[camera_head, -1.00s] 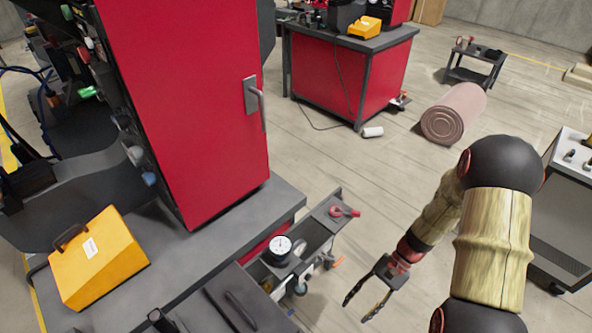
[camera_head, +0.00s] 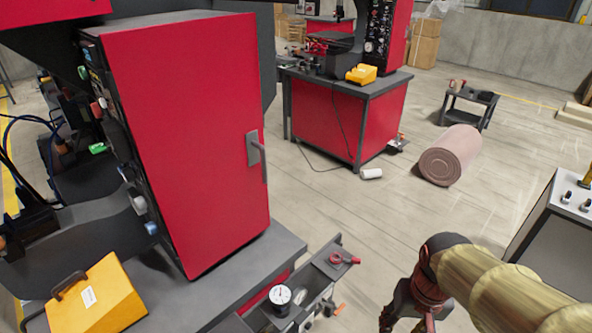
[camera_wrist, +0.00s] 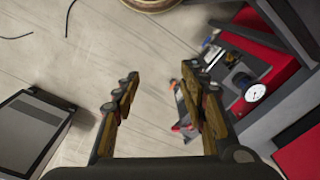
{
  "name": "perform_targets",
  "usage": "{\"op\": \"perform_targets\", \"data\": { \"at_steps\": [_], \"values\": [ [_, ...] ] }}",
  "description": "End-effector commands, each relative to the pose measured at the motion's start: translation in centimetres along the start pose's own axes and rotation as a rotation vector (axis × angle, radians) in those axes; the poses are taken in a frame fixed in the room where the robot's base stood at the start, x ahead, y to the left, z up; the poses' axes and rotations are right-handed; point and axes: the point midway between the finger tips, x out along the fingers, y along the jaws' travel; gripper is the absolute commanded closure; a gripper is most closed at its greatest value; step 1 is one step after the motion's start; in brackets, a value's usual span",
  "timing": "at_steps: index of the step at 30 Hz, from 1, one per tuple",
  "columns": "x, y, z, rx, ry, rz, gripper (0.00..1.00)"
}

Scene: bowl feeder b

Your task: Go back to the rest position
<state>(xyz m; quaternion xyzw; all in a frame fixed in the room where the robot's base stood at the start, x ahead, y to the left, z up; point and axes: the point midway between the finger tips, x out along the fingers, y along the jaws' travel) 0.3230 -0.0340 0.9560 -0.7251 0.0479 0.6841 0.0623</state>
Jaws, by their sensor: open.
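My gripper (camera_head: 407,322) is at the lower right of the head view, partly cut off by the bottom edge, to the right of the open drawer. In the wrist view my gripper (camera_wrist: 160,90) has its two fingers spread wide with nothing between them but bare floor. My arm bends down to it from the lower right in the head view.
An open drawer (camera_head: 322,272) with a round gauge (camera_head: 280,295) juts from the red machine's bench. The gauge also shows in the wrist view (camera_wrist: 255,93). A yellow case (camera_head: 95,300) sits at left.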

Motion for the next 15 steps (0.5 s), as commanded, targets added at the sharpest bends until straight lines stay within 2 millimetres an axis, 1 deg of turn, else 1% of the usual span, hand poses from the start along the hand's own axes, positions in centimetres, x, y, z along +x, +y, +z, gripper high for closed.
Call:
{"op": "perform_targets", "data": {
  "at_steps": [1, 5, 9, 12, 15],
  "values": [
    [-1.6, -0.2, 0.3, -0.02, 0.045, 0.007, 0.57],
    [-4.8, -0.6, 1.1, -0.062, 0.15, 0.017, 0.57],
    [-8.4, -1.5, 1.7, -0.095, 0.267, 0.009, 0.57],
    [-10.9, -2.1, 1.9, -0.116, 0.345, 0.0, 0.57],
    [-12.7, -2.6, 2.2, -0.132, 0.4, -0.008, 0.57]
  ]
}}
